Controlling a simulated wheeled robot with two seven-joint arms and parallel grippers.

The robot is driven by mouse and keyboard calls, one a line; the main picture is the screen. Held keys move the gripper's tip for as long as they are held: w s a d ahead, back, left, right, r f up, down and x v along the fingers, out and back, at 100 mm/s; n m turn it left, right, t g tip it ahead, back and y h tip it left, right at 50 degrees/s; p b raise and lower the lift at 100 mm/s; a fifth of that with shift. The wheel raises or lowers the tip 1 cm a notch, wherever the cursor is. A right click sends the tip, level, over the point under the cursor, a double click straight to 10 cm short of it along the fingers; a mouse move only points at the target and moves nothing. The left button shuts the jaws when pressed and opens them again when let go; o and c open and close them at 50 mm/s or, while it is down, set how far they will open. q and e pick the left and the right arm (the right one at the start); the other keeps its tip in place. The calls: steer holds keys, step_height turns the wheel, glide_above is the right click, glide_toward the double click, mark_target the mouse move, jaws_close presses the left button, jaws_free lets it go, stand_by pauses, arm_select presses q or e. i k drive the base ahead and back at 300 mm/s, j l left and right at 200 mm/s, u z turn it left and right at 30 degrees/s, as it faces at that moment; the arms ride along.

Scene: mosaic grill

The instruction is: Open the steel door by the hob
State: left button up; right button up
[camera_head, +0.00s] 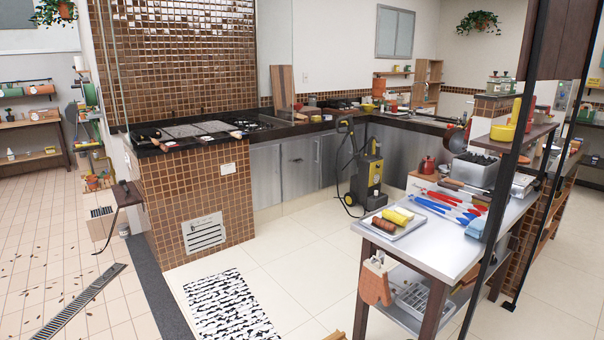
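The black hob (252,123) is set in the dark counter, in the middle left of the head view. Below and to the right of it is a row of flat steel doors. Neither of my grippers shows in this view.
A yellow and black pressure washer (368,175) stands on the floor before the doors further right. A steel table (445,235) with tools fills the right foreground. A black-and-white rug (229,308) lies in front. Pale floor is clear between.

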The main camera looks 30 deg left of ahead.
mark_target(299, 157)
steer(key=i+j+u, duration=0.45)
steer(key=j+u, duration=0.2)
steer(key=i+j+u, duration=0.3)
steer(key=u, duration=0.15)
steer(key=i+j+u, duration=0.25)
steer(key=u, duration=0.25)
steer(key=i+u, duration=0.45)
steer(key=i+z, duration=0.1)
steer(key=i, duration=0.35)
steer(key=i+j+z, duration=0.15)
steer(key=i, duration=0.3)
steer(key=i+j+z, duration=0.1)
steer(key=i, duration=0.35)
steer(key=i+l+z, duration=0.25)
steer(key=i+z, duration=1.05)
steer(key=i, duration=0.15)
steer(key=i+j+z, duration=0.25)
steer(key=i+z, duration=0.2)
steer(key=i+u, duration=0.1)
steer(key=i, duration=0.4)
steer(key=i+l, duration=0.15)
steer(key=i, duration=0.3)
steer(key=i+u, duration=0.15)
steer(key=i, duration=0.35)
steer(key=i+l+u, duration=0.1)
steer(key=i, duration=0.35)
steer(key=l, duration=0.1)
